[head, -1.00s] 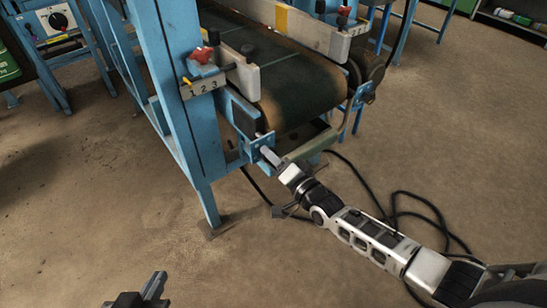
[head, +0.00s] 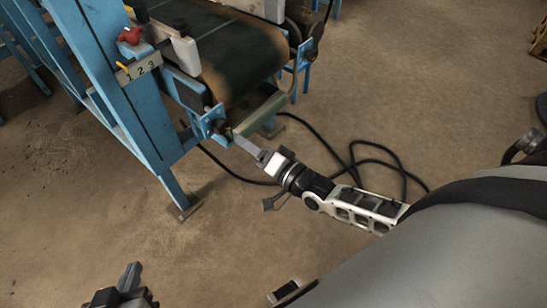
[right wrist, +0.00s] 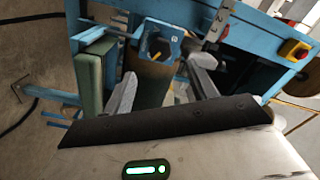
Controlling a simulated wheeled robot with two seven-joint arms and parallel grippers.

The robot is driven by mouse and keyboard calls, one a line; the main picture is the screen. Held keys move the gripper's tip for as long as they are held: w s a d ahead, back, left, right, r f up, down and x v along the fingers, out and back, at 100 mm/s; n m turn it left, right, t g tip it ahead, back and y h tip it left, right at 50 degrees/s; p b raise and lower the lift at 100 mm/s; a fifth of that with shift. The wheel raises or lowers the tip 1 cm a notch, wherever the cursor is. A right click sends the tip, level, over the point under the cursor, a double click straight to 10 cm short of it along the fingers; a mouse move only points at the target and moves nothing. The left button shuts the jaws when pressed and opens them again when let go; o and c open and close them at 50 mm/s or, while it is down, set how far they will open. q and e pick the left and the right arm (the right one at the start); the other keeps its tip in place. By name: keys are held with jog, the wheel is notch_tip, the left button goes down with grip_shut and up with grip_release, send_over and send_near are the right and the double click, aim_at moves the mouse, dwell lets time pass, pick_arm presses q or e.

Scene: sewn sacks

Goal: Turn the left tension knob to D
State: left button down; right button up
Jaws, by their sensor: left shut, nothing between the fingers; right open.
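A blue tension bracket (head: 213,122) sits at the near end of the conveyor, below the roller; it also shows in the right wrist view (right wrist: 172,42), with a small mark and a yellowish pin. My left gripper (head: 130,276) is shut and empty, low over the floor at the left.
A red knob (head: 130,36) stands above a plate marked 1 2 3 (head: 138,70) on the blue frame post (head: 115,90). The green belt (head: 222,60) runs up and back. A black cable (head: 345,165) lies on the floor. A red button on yellow (right wrist: 294,50) shows in the right wrist view.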

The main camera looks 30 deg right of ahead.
jog(key=v, duration=0.7)
pick_arm(q)
jog(key=shift+w+a, duration=0.1)
pick_arm(e)
jog(key=shift+s, duration=0.1)
pick_arm(q)
jog(key=r+p, duration=0.1)
jog(key=p, duration=0.1)
jog(key=r+p, duration=0.1)
jog(key=p, duration=0.1)
jog(key=shift+a+p, duration=0.2)
jog(key=shift+p, duration=0.2)
pick_arm(e)
jog(key=s+a+r+n+g+h, duration=0.2)
jog(key=s+a+r+n+g, duration=0.2)
jog(key=s+n, duration=0.5)
jog(key=a+n+g, duration=0.1)
jog(key=a+g, duration=0.1)
jog(key=a, duration=0.1)
jog(key=shift+a+h, duration=0.2)
jog(key=shift+h, duration=0.2)
pick_arm(q)
jog(key=shift+f+g, duration=0.1)
jog(key=shift+g, duration=0.2)
